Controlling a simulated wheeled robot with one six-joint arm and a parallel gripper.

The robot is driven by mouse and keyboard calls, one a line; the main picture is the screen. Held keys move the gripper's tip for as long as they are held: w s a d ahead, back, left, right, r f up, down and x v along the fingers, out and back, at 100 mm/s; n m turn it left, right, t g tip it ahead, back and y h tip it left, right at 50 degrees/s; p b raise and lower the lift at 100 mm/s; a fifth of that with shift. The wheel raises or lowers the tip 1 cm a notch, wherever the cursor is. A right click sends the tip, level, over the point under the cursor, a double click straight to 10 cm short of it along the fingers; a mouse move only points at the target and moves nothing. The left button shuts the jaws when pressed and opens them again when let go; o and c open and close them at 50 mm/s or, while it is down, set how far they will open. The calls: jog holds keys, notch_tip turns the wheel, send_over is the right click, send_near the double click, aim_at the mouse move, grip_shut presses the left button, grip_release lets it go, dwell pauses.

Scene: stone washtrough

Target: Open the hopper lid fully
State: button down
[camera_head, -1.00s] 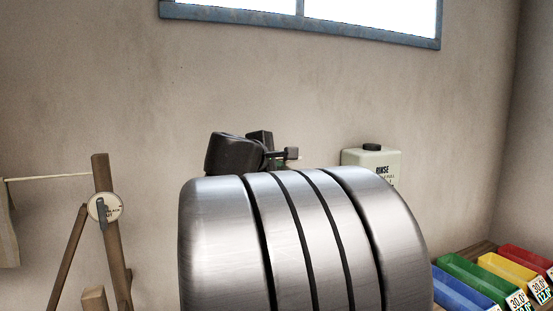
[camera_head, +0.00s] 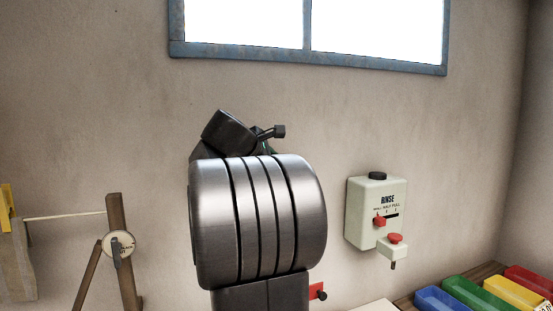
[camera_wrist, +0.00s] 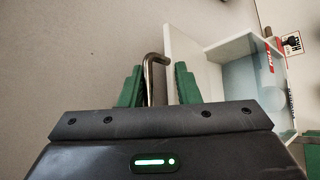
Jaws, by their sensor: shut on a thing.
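In the wrist view, my gripper (camera_wrist: 158,84) has its two green fingers on either side of a bent metal handle (camera_wrist: 154,62). It is shut on this handle. Just right of the fingers is a white panel (camera_wrist: 184,50), which looks like the hopper lid, standing raised at an angle. Beyond it is the open white hopper (camera_wrist: 215,80) with a pale blue-grey inside and a red label. Where the handle joins the lid is hidden by the fingers. In the head view, my arm hides the gripper, and the lid cannot be made out.
In the head view, a pale RINSE dispenser (camera_head: 370,210) with red knobs hangs on the wall. Coloured bins (camera_head: 445,300) stand at lower right. The wall above my arm is bare up to the window.

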jog(key=shift+w+a+f+n+g, duration=0.1)
jog(key=shift+w+a+n+g, duration=0.15)
jog(key=shift+w+g, duration=0.2)
jog(key=shift+w+a+f+n+g, duration=0.1)
jog(key=shift+w+a+n+g, duration=0.2)
jog(key=shift+w, duration=0.25)
jog(key=shift+d+f, duration=0.1)
jog(key=c, duration=1.5)
grip_release()
jog(key=shift+w, duration=0.1)
jog(key=shift+w+f, duration=0.1)
jog(key=shift+w, duration=0.1)
jog(key=shift+s, duration=0.1)
jog(key=shift+r, duration=0.2)
